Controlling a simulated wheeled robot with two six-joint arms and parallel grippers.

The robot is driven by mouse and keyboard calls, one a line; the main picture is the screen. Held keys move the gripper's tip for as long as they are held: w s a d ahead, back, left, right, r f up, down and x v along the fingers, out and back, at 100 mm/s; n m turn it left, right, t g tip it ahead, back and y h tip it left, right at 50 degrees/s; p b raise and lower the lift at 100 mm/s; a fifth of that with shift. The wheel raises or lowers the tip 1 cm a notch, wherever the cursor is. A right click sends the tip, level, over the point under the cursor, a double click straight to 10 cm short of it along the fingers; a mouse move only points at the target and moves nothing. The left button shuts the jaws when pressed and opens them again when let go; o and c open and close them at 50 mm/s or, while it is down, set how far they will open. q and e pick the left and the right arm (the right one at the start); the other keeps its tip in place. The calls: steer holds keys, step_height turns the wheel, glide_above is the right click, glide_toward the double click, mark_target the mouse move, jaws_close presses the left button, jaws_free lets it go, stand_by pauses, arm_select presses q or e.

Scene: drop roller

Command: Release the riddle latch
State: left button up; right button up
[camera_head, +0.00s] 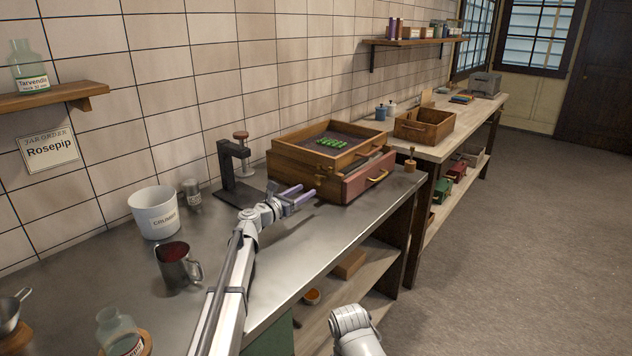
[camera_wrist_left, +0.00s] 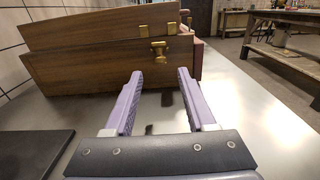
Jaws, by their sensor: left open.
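A wooden box (camera_head: 293,170) stands on the metal counter, and its brown side fills the upper part of the left wrist view (camera_wrist_left: 90,72). A brass latch (camera_wrist_left: 159,50) sits on that side, just below the seam of the upper part; it is small in the head view (camera_head: 320,183). My left gripper (camera_head: 296,194) is open and empty in front of the box. In the left wrist view its purple fingers (camera_wrist_left: 159,74) point at the box, with the latch between and beyond the tips, apart from them. My right gripper is out of view.
A white bucket (camera_head: 154,213) and metal jug (camera_head: 176,266) stand nearer on the counter.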

mark_target(318, 183)
arm_select(q)
steer(key=x, duration=0.8)
steer(key=shift+s, duration=0.1)
steer(key=shift+c, duration=0.4)
jaws_close()
steer(key=shift+f, duration=0.1)
